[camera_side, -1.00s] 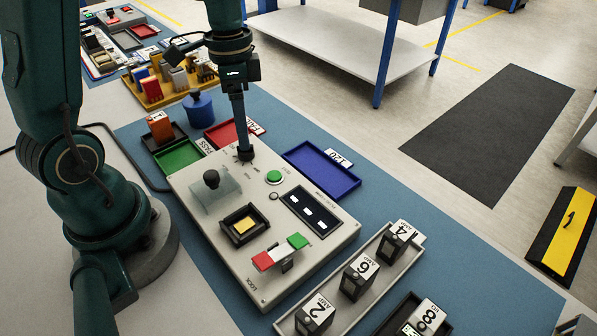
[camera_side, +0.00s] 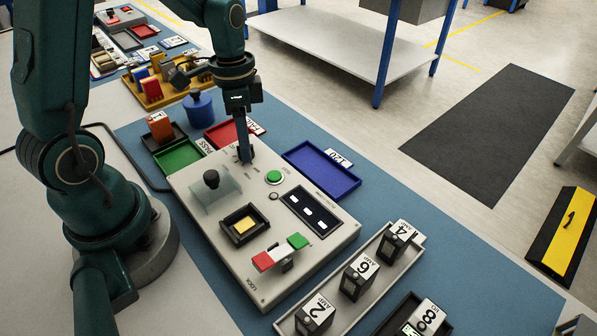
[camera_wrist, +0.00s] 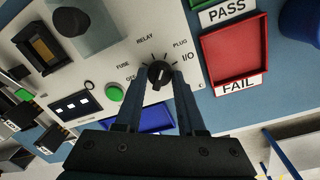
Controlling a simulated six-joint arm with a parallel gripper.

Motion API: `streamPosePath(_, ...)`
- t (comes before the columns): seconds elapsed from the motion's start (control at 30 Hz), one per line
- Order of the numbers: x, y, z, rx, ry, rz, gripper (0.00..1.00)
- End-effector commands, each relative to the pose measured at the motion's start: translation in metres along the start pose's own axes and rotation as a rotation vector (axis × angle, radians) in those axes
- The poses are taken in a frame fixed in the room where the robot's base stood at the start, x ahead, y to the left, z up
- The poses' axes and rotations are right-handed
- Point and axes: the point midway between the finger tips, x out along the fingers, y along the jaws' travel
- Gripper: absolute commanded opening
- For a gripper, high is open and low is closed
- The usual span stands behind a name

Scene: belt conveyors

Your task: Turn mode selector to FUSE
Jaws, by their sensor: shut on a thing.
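The mode selector is a small black round knob (camera_wrist: 159,74) on the light grey test panel (camera_side: 190,183). In the wrist view, printed marks fan around it, reading OFF, FUSE, RELAY, PLUG and I/O. My gripper (camera_wrist: 158,82) is shut on the knob, one finger on each side. A pale line shows on the knob, but I cannot tell which mark it points to. The side view shows my gripper (camera_side: 245,154) pointing down at the panel's far corner, hiding the knob there.
A green button (camera_side: 274,177) and a display (camera_side: 311,212) are beside the selector. A clear-covered black knob (camera_side: 211,179) stands nearby. Red (camera_wrist: 235,60), green (camera_side: 178,156) and blue (camera_side: 321,168) trays lie around the panel's far end.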

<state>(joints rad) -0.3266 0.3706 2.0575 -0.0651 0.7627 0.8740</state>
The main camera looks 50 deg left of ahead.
Motion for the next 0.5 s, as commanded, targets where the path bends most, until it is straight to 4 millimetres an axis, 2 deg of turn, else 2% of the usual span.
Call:
streamPosePath(0.27,-0.0005,-0.0002,0.0001,-0.086,0.006,0.000,0.00)
streamPosePath(0.5,-0.0007,-0.0002,0.0003,-0.268,0.019,0.000,0.00)
